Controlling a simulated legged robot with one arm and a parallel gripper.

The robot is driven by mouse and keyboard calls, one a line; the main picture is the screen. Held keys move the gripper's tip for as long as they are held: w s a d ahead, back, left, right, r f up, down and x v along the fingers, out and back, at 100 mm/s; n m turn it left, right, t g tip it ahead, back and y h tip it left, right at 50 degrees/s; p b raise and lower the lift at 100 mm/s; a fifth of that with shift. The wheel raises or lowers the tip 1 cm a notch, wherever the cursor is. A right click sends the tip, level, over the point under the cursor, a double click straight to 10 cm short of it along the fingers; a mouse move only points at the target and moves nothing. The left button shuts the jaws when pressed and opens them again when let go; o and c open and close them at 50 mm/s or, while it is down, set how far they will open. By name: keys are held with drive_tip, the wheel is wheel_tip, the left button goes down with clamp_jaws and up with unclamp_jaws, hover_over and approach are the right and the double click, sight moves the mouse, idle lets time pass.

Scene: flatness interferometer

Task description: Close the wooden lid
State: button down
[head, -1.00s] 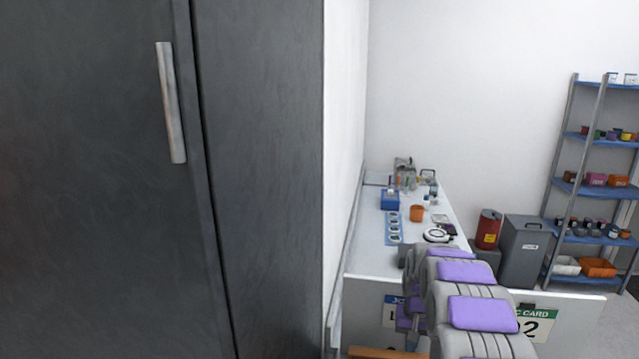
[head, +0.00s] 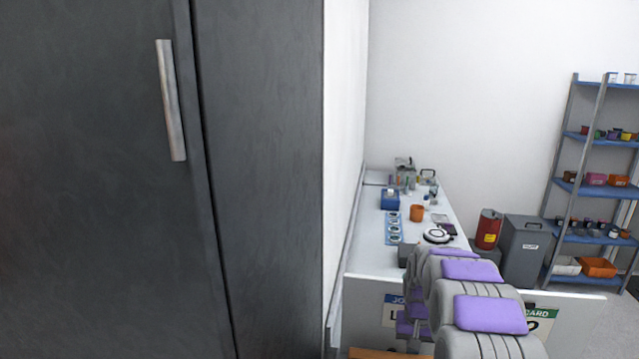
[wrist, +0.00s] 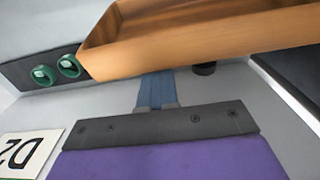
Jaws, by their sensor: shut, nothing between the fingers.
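A wooden piece with raised rims (wrist: 190,45), shaped like a shallow lid or tray, spans the top of the wrist view, tilted. Whether it is the lid or the box body I cannot tell. A small strip of wood (head: 385,354) shows at the bottom edge of the head view. My gripper (wrist: 157,88) is shut and empty, its blue fingers together just below the wooden rim in the wrist view. Contact with the wood cannot be made out. In the head view my arm hides the gripper.
A white bench (head: 375,262) holds an orange cup (head: 416,213), a blue box (head: 389,200) and small instruments. A tall dark cabinet (head: 265,180) fills the left. A grey bin (head: 523,250), red canister (head: 488,229) and shelf rack (head: 566,185) stand right. Green round parts (wrist: 68,67) show in the wrist view.

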drive_tip(key=s+a, duration=0.1)
drive_tip(key=s, duration=0.5)
drive_tip(key=shift+r, duration=0.35)
idle(1.8)
drive_tip(key=shift+w+d+r+p, duration=0.1)
drive_tip(key=shift+w+r+p, duration=0.4)
drive_tip(key=shift+r, duration=1.15)
drive_tip(key=shift+w+r+p, duration=0.15)
drive_tip(key=shift+r+p, duration=0.65)
drive_tip(key=shift+r, duration=0.9)
drive_tip(key=shift+w+d+r+p, duration=0.1)
drive_tip(key=shift+w+r+p, duration=0.4)
drive_tip(key=shift+r, duration=1.15)
drive_tip(key=shift+s, duration=0.15)
drive_tip(key=shift+s, duration=0.1)
